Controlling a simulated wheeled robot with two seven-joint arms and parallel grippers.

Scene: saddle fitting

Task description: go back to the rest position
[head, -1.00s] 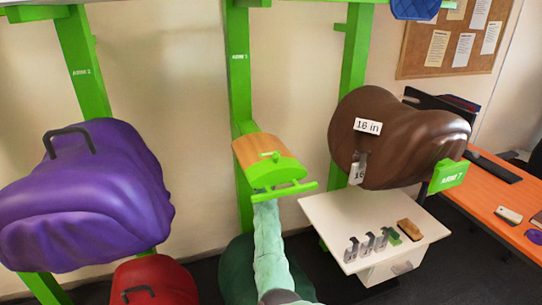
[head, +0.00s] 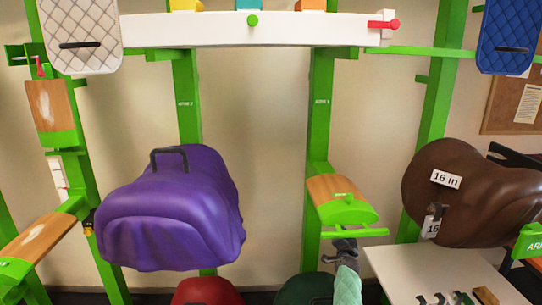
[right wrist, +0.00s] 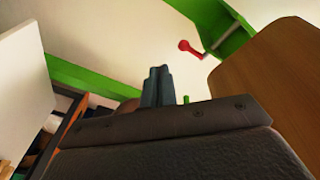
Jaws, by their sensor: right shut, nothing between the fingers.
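My right gripper (head: 345,250) is in the head view, just below the empty wooden-topped saddle rack (head: 338,190) on its green post. My right arm comes up from the bottom edge. In the right wrist view the two fingers (right wrist: 157,88) are together and empty. A green and wooden surface fills the right of that view, with a red knob (right wrist: 187,46) beyond the fingers. My left gripper is in neither current view.
A purple saddle (head: 170,215) hangs left of the rack and a brown saddle (head: 460,195) to its right. A white shelf (head: 395,262) with small metal parts is below the brown saddle. A white beam (head: 220,30) crosses above. Bare wall lies between the posts.

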